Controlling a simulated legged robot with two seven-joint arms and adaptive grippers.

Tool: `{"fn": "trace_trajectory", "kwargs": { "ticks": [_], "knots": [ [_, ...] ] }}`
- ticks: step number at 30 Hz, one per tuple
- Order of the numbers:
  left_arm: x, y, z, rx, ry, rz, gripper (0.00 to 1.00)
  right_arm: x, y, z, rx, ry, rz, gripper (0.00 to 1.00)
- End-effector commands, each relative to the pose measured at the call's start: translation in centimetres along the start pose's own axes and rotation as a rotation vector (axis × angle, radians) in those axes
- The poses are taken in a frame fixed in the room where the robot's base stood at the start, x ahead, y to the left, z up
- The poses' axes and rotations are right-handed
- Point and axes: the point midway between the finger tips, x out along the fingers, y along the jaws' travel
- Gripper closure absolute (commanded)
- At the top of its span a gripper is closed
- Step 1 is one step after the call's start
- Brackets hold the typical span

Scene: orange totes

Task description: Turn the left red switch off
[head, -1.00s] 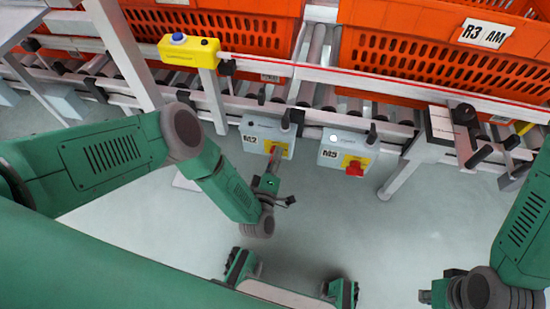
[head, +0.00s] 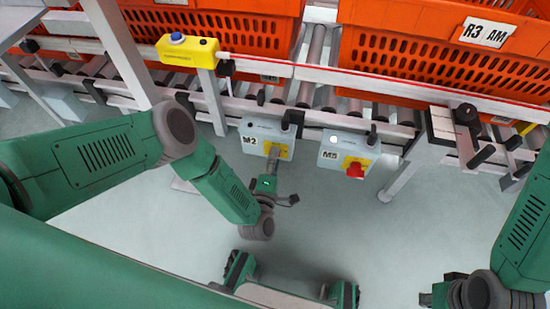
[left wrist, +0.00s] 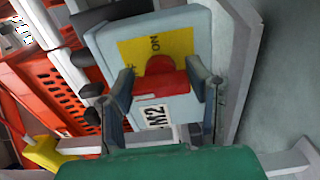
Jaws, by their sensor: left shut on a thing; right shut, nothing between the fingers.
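The left switch box, labelled M2 (head: 253,141), hangs under the conveyor rail in the head view. In the left wrist view its red switch (left wrist: 162,80) sits on a yellow plate (left wrist: 138,52) marked ON, with other lettering partly hidden. My left gripper (head: 273,158) reaches the box front and hides the red switch in the head view. In the left wrist view, my left gripper's fingers (left wrist: 160,92) stand on both sides of the switch, shut on it. My right gripper (head: 427,297) is shut and empty at lower right, away from the boxes.
A second box, M5 (head: 333,157), with its own red switch (head: 355,170) hangs just right. A yellow button box (head: 188,50) stands on the rail at left. Orange totes (head: 440,65) sit on the rollers behind. The floor in front is clear.

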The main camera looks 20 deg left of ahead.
Motion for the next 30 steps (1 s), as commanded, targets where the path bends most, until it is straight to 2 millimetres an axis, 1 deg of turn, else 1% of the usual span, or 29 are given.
{"fn": "trace_trajectory", "kwargs": {
  "ticks": [1,3,4,5,6,14,17,20,24,27,30],
  "knots": [
    [-0.2,-0.4,-0.2,0.002,0.002,-0.011,0.84,0.0,0.0,0.0,0.000,0.000,0.000,1.00],
    [-0.2,-0.4,-0.2,0.003,0.002,-0.011,0.84,0.0,0.0,0.0,0.000,0.000,0.000,1.00],
    [-0.2,-0.4,-0.2,0.003,0.002,-0.011,0.49,0.0,0.0,0.0,0.000,0.000,0.000,1.00],
    [-0.2,-0.4,-0.2,0.003,0.002,-0.011,0.38,0.0,0.0,0.0,0.000,0.000,0.000,1.00],
    [-0.2,-0.4,-0.2,0.003,0.002,-0.010,0.34,0.0,0.0,0.0,0.000,0.000,0.000,1.00],
    [-0.2,-0.1,-0.1,0.002,0.001,-0.004,0.34,0.0,0.0,0.0,0.000,0.000,0.000,1.00],
    [-0.7,-0.2,-0.1,0.002,0.000,-0.004,0.34,-0.1,0.0,0.1,0.000,0.002,0.000,1.00],
    [-2.0,-0.2,-0.1,0.002,-0.001,-0.006,0.34,-0.1,0.0,0.1,0.000,0.002,0.000,1.00],
    [-4.5,-0.3,-0.1,0.003,-0.001,-0.009,0.34,-0.1,0.0,0.1,0.000,0.002,0.000,1.00],
    [-6.0,-0.3,-0.1,0.003,-0.001,-0.008,0.34,-0.1,0.0,0.1,0.000,0.002,0.000,1.00],
    [-7.0,-0.3,-0.1,0.003,0.000,-0.007,0.34,-0.1,0.0,0.1,0.000,0.002,0.000,1.00]
  ]
}}
